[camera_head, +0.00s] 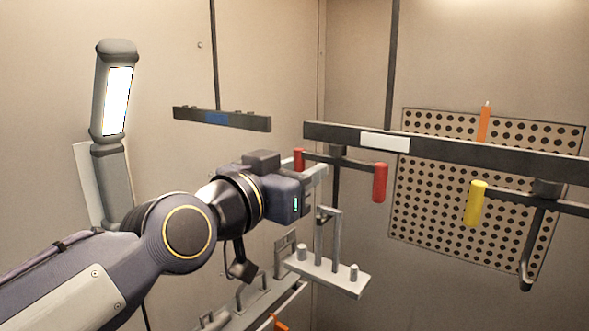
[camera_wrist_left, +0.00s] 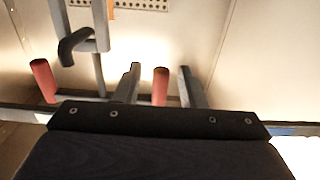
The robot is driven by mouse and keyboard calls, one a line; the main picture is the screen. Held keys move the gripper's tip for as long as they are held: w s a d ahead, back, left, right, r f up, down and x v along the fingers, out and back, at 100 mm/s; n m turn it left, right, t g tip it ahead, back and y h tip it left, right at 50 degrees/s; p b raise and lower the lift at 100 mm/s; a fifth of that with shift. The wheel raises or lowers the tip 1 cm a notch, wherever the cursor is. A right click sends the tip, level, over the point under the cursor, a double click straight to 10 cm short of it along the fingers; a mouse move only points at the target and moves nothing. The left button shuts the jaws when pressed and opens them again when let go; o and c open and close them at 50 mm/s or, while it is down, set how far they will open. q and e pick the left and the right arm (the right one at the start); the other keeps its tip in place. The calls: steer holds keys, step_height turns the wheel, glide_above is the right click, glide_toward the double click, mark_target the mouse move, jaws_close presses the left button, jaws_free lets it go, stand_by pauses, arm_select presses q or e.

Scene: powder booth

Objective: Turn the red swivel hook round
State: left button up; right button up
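The red swivel hook hangs under the dark overhead bar (camera_head: 450,152). Its crossbar has a red grip at each end. The right red grip (camera_head: 380,182) is clear of my arm; the left red grip (camera_head: 299,160) is partly hidden by my left gripper (camera_head: 318,174). In the left wrist view, one red grip (camera_wrist_left: 160,87) stands between the two open fingers, with a gap on each side. The other red grip (camera_wrist_left: 43,80) and a dark hook (camera_wrist_left: 75,46) are to the left. A grey bracket with pegs (camera_head: 327,272) hangs below the hook. My right gripper is not in view.
A yellow-gripped swivel hook (camera_head: 475,204) hangs farther right on the bar. A perforated panel (camera_head: 430,230) is on the back wall. A shorter dark bar (camera_head: 221,118) hangs at upper left. A lit lamp (camera_head: 117,100) stands at left. A grey rack (camera_head: 250,300) is below my gripper.

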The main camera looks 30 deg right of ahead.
arm_select(q)
steer(key=shift+c, duration=0.5)
steer(key=c, duration=0.5)
steer(key=shift+a, duration=0.1)
